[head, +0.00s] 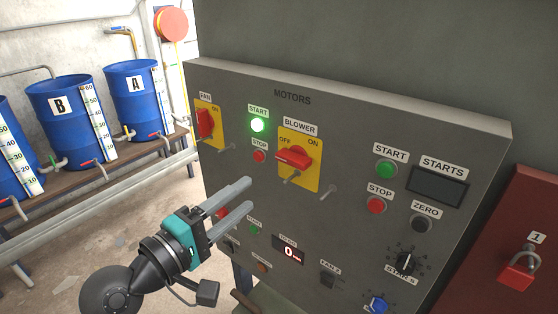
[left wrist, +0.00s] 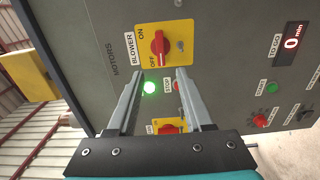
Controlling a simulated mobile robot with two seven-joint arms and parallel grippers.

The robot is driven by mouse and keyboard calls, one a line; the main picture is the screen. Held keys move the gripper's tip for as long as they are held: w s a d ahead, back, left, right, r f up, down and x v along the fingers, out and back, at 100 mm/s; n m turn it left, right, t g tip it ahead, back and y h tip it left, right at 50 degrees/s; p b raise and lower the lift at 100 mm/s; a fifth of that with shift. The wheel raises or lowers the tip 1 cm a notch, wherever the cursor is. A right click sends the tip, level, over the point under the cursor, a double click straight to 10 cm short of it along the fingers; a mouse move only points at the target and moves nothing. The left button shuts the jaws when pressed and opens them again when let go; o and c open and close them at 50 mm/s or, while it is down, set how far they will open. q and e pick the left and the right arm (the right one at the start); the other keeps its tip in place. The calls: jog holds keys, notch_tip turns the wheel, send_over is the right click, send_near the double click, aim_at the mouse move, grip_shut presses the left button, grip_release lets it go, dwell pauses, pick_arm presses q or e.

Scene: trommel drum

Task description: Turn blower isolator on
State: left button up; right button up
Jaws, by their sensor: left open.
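The blower isolator is a red rotary handle (head: 293,158) on a yellow plate (head: 313,172) marked OFF at left and ON at right. Its handle lies roughly sideways, with one end towards the OFF side. It also shows in the left wrist view (left wrist: 159,46), turned on its side, beyond the fingertips. My left gripper (head: 250,194) is open and empty, in front of the panel, below and left of the blower handle in the head view. The fingers are apart from the handle. My right gripper is not in view.
The grey motors panel (head: 350,150) carries a lit green START button (head: 257,125), a red STOP button (head: 260,156) and the fan isolator (head: 205,123). Small metal pegs stick out near the isolators. A red box with a padlock (head: 519,270) stands at right. Blue drums (head: 67,110) stand at left.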

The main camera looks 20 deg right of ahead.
aim_at(289, 163)
pick_arm(q)
jog(key=p+x, duration=0.1)
jog(key=x, duration=1.2)
jog(key=shift+w, duration=0.1)
jog(key=shift+f, duration=0.1)
grip_shut()
